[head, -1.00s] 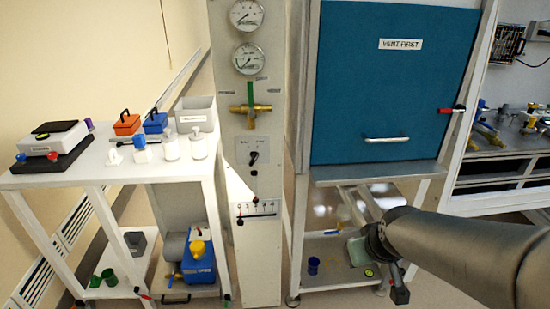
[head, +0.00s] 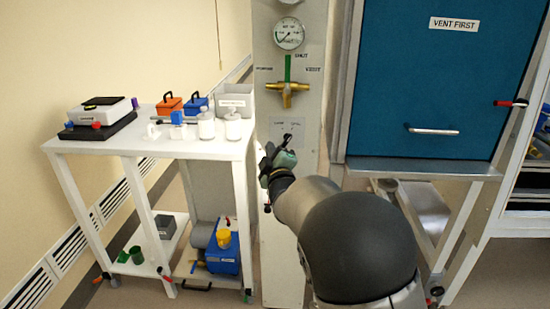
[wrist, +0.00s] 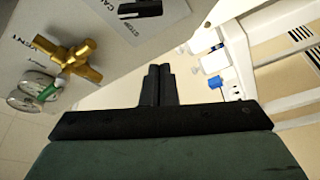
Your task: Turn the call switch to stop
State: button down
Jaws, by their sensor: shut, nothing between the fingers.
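The call switch is a black knob (wrist: 140,9) on a pale plate with small printed words, at the top edge of the wrist view. In the head view its plate (head: 289,127) is on the upright white panel, partly hidden behind my gripper. Which word the knob points to cannot be read. My gripper (head: 269,152) is in front of the panel by the plate. In the wrist view its two dark fingers (wrist: 158,72) are together and empty, apart from the knob.
A brass valve (head: 287,88) with a green handle and a gauge (head: 289,33) are above the switch. A white table (head: 150,145) with boxes and jars stands to the left. A blue hood front (head: 430,80) is to the right.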

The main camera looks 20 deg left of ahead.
aim_at(287, 141)
jog(key=w, duration=0.3)
jog(key=w+f, duration=0.1)
jog(key=w, duration=0.1)
jog(key=shift+w+d, duration=0.1)
jog(key=shift+d, duration=0.25)
jog(key=shift+d+f, duration=0.1)
jog(key=shift+f, duration=0.1)
jog(key=shift+w+d+f+n+g+h+b, duration=0.1)
jog(key=shift+d+n+g+b, duration=0.2)
jog(key=shift+n+b, duration=0.55)
jog(key=shift+w+d+f+n+g+h+b, duration=0.15)
jog(key=shift+n+g+b, duration=0.35)
jog(key=shift+n, duration=0.6)
jog(key=shift+w+d+n+g+h+b, duration=0.1)
jog(key=shift+d+n+g+b, duration=0.15)
jog(key=shift+n+b, duration=0.65)
jog(key=shift+r, duration=0.1)
